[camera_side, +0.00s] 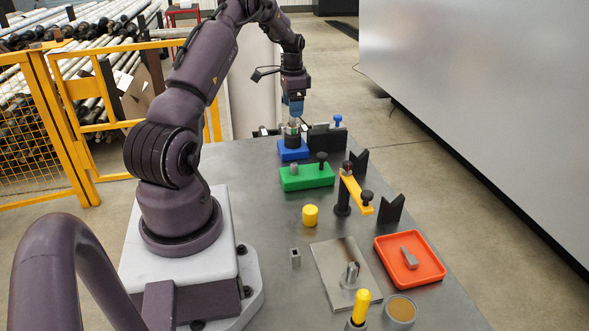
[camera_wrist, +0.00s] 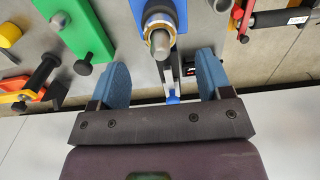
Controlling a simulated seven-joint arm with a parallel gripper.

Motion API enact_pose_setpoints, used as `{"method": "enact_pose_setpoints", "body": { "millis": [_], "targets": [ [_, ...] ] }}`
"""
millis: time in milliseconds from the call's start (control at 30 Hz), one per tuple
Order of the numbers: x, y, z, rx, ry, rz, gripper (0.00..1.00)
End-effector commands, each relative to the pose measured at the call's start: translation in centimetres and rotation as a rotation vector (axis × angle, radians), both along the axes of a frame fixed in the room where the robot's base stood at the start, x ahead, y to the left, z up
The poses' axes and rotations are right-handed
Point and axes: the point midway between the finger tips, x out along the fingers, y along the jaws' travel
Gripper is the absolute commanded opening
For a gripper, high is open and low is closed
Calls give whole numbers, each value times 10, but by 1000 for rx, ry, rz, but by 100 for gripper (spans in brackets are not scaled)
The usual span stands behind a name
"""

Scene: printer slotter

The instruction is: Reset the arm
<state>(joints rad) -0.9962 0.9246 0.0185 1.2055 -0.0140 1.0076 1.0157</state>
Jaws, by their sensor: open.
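My gripper (camera_side: 294,113) hangs fingers-down at the far end of the table in the side view. In the wrist view its two blue fingers (camera_wrist: 163,78) are spread apart with nothing held between them. A blue block (camera_side: 292,153) is below the gripper and carries a dark cylindrical part (camera_side: 292,139). In the wrist view the blue block (camera_wrist: 178,12) shows a brass-coloured ring with a metal pin (camera_wrist: 160,43) just ahead of the fingers. In the side view the fingertips are close above or around the pin's top; I cannot tell whether they touch.
A green block (camera_side: 307,178) with a dark knob is nearer the camera. A yellow cylinder (camera_side: 310,215), an orange clamp arm (camera_side: 356,194), a metal plate (camera_side: 340,271) and a red tray (camera_side: 409,260) stand further forward. Black brackets line the right side.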

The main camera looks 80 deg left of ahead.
Motion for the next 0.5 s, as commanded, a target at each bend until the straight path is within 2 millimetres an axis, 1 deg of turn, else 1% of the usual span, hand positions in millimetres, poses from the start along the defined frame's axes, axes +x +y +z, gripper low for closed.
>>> {"method": "enact_pose_setpoints", "body": {
  "millis": [33,200,333,500],
  "targets": [
    [1,1,13,4,-2,0,72],
    [0,0,45,3,-2,0,72],
    [0,0,60,2,-1,0,72],
    [0,0,67,0,0,0,72]
  ]
}}
